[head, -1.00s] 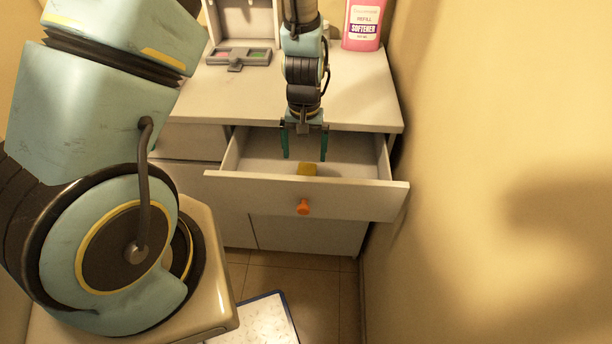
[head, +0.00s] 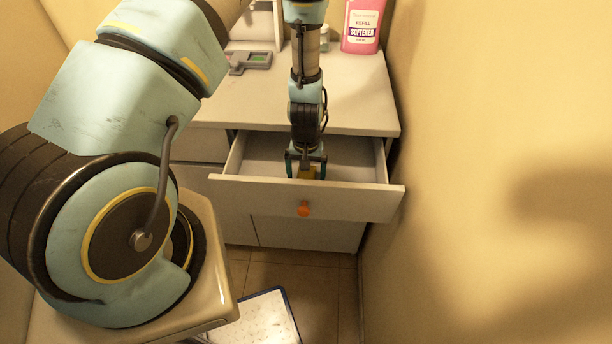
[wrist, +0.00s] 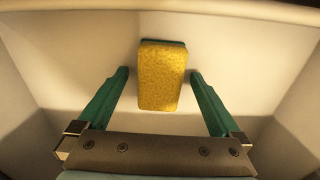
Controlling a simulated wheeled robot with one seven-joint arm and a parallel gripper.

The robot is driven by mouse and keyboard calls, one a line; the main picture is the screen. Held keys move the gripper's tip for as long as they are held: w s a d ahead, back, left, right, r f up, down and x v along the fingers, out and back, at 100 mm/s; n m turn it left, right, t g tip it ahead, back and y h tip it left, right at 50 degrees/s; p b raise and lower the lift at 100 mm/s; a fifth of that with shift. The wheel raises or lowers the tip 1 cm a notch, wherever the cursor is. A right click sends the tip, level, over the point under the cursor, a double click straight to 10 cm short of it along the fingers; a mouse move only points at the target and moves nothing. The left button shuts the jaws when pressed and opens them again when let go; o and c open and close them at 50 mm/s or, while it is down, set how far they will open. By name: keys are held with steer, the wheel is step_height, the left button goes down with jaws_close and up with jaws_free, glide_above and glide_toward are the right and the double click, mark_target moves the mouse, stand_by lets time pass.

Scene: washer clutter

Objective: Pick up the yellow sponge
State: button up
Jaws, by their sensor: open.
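The yellow sponge (wrist: 161,76) lies on the floor of the open drawer, near its front panel, with a dark green edge showing at its far end in the wrist view. In the head view the sponge (head: 307,173) is partly hidden by the drawer front and my gripper. My gripper (wrist: 158,76) is open, with one green finger on each side of the sponge and a gap between each finger and it. In the head view my gripper (head: 306,170) reaches down into the drawer (head: 225,187).
The drawer walls stand close around my gripper, and its front has an orange knob (head: 304,209). On the counter (head: 365,105) stand a pink softener bottle (head: 361,27) and a small grey tray (head: 248,62). A wall (head: 500,150) rises at the right.

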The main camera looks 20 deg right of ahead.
mark_target(306, 175)
steer(key=shift+c, duration=0.2)
steer(key=c, duration=1.5)
steer(key=shift+r+b, duration=1.65)
steer(key=shift+r, duration=3.3)
